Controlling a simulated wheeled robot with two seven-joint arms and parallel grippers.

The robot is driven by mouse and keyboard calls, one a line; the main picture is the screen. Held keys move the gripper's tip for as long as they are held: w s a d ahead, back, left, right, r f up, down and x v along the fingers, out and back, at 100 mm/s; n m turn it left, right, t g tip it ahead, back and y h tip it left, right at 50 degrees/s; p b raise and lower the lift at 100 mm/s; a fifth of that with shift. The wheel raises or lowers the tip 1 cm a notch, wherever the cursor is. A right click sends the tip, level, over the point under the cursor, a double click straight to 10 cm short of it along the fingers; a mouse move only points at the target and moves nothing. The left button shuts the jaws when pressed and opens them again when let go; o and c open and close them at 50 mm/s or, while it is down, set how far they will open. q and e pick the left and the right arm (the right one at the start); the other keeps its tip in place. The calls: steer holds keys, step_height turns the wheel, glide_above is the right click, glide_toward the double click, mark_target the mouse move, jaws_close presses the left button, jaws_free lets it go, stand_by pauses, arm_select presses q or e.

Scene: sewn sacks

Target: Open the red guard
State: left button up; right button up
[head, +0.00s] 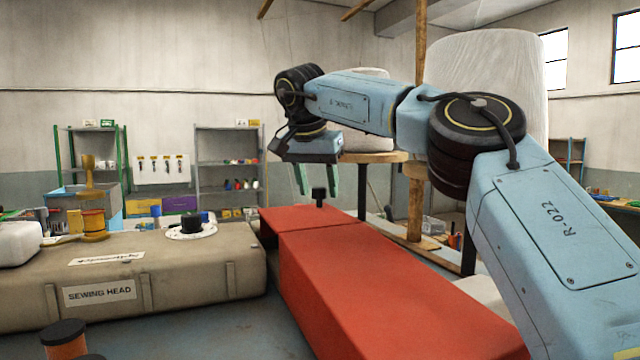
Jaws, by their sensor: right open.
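The red guard (375,290) is a long red box-like cover right of the sewing head, running from the front right toward the back. Its top lies flat, with a seam across it near the far end. A black knob (319,196) stands upright near the far edge of that end section. My right gripper (318,188) points down over this end, with its two green fingers apart. In the picture one finger is on each side of the knob. I see no contact, and the exact depth between fingers and knob is hard to tell. My left gripper is not in view.
A round wooden stand (385,157) with white rolls rises behind my right arm. Shelves (228,170) stand at the back wall.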

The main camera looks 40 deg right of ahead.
jaws_close()
steer(key=shift+r, duration=0.1)
